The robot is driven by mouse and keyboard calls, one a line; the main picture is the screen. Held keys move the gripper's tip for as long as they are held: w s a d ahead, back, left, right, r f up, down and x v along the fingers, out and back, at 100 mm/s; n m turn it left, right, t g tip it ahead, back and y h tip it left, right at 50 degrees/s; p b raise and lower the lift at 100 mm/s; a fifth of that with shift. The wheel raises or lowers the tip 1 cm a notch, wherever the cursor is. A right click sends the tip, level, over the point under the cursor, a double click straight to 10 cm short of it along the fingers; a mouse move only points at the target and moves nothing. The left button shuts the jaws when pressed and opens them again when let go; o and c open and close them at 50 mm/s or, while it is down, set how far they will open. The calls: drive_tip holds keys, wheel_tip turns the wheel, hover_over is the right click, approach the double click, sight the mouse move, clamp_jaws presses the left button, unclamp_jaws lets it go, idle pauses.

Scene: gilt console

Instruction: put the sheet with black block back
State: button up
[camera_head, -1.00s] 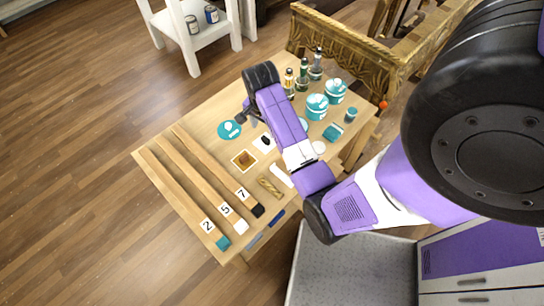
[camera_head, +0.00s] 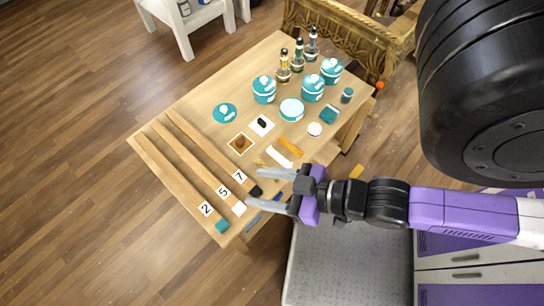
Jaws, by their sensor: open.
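A white sheet (camera_head: 257,130) with a small black block (camera_head: 262,123) on it lies flat on the wooden table, near its middle. A brown-and-gold sheet (camera_head: 240,144) with a brown block lies just below-left of it. My gripper (camera_head: 258,189) is open and empty over the table's near edge, its fingers pointing left. Its fingers appear on either side of the black end block (camera_head: 256,190) of the wooden strip labelled 7. I cannot tell how high above the table they are.
Wooden strips labelled 2, 5 and 7 (camera_head: 239,177) lie along the left side. Teal-lidded jars (camera_head: 312,90), a teal disc (camera_head: 225,113) and several dropper bottles (camera_head: 298,60) stand farther back. A white bar (camera_head: 279,156) and an orange piece (camera_head: 290,147) lie near my gripper.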

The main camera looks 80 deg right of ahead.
wheel_tip(320, 180, up, 6)
drive_tip(key=s+a+n+t+y, duration=0.1)
drive_tip(key=s+a, duration=0.1)
drive_tip(key=a, duration=0.1)
drive_tip(key=shift+s+r+n+t, duration=0.15)
drive_tip(key=shift+n+t, duration=0.15)
